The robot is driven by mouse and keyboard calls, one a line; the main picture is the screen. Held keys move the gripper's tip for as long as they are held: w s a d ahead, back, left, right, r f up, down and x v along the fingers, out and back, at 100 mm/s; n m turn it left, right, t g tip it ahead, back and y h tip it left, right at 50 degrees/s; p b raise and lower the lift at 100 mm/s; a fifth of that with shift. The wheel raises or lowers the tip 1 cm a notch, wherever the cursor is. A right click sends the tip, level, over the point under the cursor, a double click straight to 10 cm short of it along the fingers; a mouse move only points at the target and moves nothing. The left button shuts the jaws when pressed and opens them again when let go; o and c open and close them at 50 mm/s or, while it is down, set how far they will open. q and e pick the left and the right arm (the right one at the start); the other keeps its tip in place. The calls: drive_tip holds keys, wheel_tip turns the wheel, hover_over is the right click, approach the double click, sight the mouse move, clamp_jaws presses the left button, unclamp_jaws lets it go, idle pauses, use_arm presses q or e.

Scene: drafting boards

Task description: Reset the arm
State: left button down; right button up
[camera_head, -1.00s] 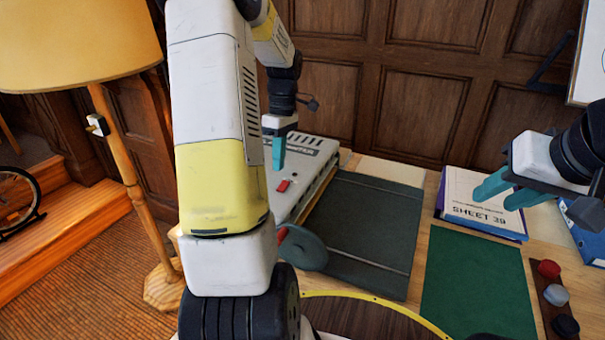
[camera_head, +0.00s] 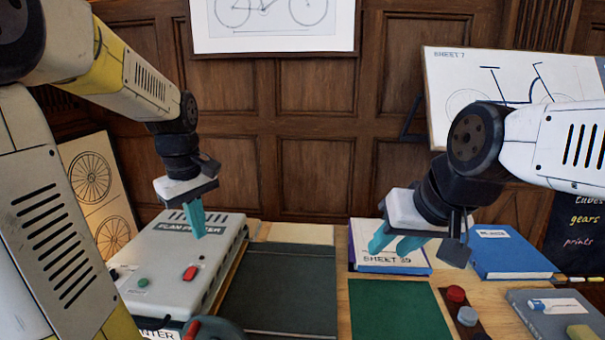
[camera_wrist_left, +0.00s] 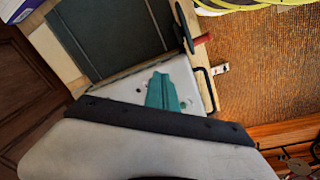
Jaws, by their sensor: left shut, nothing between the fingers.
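My left gripper (camera_head: 196,222) is shut and empty, with its teal fingers together and pointing down. In the head view it hangs in front of or over the back part of the light grey plan printer (camera_head: 168,278); I cannot tell the exact gap. In the left wrist view its closed fingers (camera_wrist_left: 160,92) show against the printer's pale top (camera_wrist_left: 196,88). My right gripper (camera_head: 391,246) has its two teal fingers apart with nothing seen between them. It is in front of or above the stack marked Sheet 39 (camera_head: 392,262).
A dark flat board (camera_head: 280,290) and a green mat (camera_head: 398,312) lie on the desk. A blue binder (camera_head: 510,252), a dark grey book (camera_head: 535,312) and a strip with coloured knobs (camera_head: 455,294) are at right. Panelled wall stands behind.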

use_arm(q)
drive_tip(key=s+d+r+m+t+h, duration=0.2)
drive_tip(key=s+d+r+m+t, duration=0.2)
drive_tip(key=s+d+m, duration=0.4)
drive_tip(key=s+m, duration=0.2)
drive_tip(key=s, duration=0.2)
drive_tip(key=shift+d+t, duration=0.3)
drive_tip(key=shift+t, duration=0.1)
